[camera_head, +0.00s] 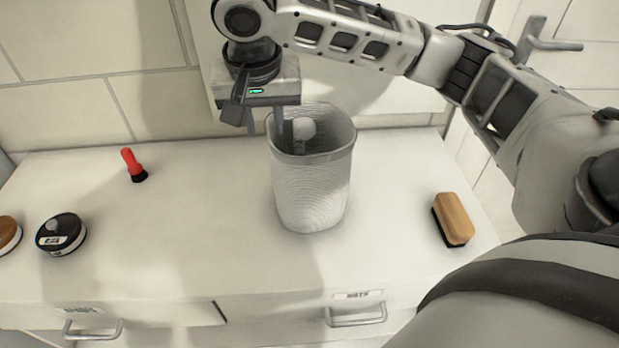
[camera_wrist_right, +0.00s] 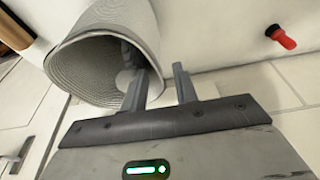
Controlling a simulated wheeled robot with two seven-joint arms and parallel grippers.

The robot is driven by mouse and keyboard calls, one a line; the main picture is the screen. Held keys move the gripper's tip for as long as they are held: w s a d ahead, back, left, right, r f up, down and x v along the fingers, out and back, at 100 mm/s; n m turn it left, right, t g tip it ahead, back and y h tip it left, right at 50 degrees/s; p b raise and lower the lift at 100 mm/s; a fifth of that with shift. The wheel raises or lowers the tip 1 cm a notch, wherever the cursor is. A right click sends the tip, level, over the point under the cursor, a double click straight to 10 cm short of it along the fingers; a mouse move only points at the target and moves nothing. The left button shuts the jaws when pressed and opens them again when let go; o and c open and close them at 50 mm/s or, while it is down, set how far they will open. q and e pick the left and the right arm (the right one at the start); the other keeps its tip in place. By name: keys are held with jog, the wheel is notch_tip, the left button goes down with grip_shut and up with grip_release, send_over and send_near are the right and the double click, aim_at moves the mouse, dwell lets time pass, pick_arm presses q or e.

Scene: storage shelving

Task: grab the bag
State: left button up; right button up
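The bag, a light grey ribbed container with an open top (camera_head: 312,190), stands upright on the white cabinet top. It also shows at the upper left of the right wrist view (camera_wrist_right: 85,65). My right gripper (camera_head: 264,126) points down at the bag's left rim. In the right wrist view its two fingers (camera_wrist_right: 160,85) are apart, one inside the bag's mouth and one outside, with the wall between them. I cannot tell whether either finger touches the wall. A pale round thing (camera_head: 303,129) shows inside the bag. My left gripper is out of view.
A red-handled brush (camera_head: 133,165) and a black round tin (camera_head: 61,235) are at left, with a brown-topped tin (camera_head: 8,234) at the edge. A wooden block brush (camera_head: 453,219) lies right. A tiled wall stands behind; the cabinet top between is clear.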

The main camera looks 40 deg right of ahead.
aim_at(270, 147)
jog(key=shift+s+x, duration=0.1)
jog(key=shift+x, duration=1.65)
jog(key=shift+s+x, duration=0.15)
jog(key=shift+x, duration=1.6)
jog(key=shift+d, duration=0.1)
grip_shut()
